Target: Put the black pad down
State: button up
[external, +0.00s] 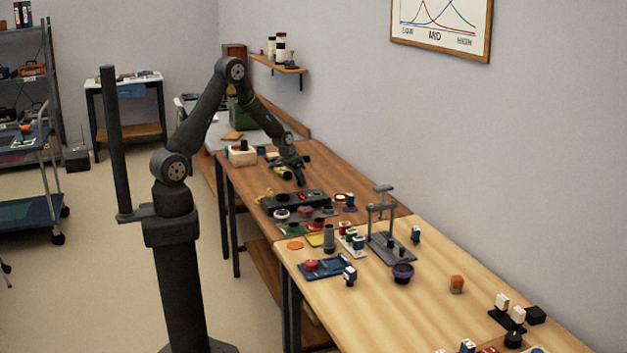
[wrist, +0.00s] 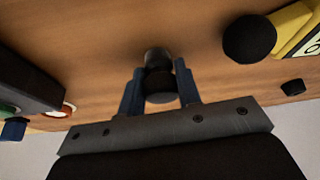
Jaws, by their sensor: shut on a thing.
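My gripper (external: 300,180) is at the far end of the brown table, low over the wood. In the wrist view my gripper (wrist: 160,88) has its two blue fingers shut on a small black rounded piece, which I take to be the black pad (wrist: 159,62). Its lower part sits between the fingertips and its dark end points away from my wrist. The pad is too small and dark to make out in the external view. I cannot tell whether it touches the tabletop.
A black box with lit buttons (external: 297,202) stands just in front of my gripper; its corner shows in the wrist view (wrist: 28,88). A yellow thing with a black round end (external: 282,173) lies left. Bare wood (external: 325,165) is to the right.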

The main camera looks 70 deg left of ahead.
jog(key=o, duration=1)
jog(key=shift+f, duration=0.1)
jog(key=v, duration=1.1)
jog(key=shift+w, duration=0.15)
jog(key=shift+o, duration=0.6)
jog(key=shift+s+r, duration=0.3)
jog(key=shift+r, duration=0.35)
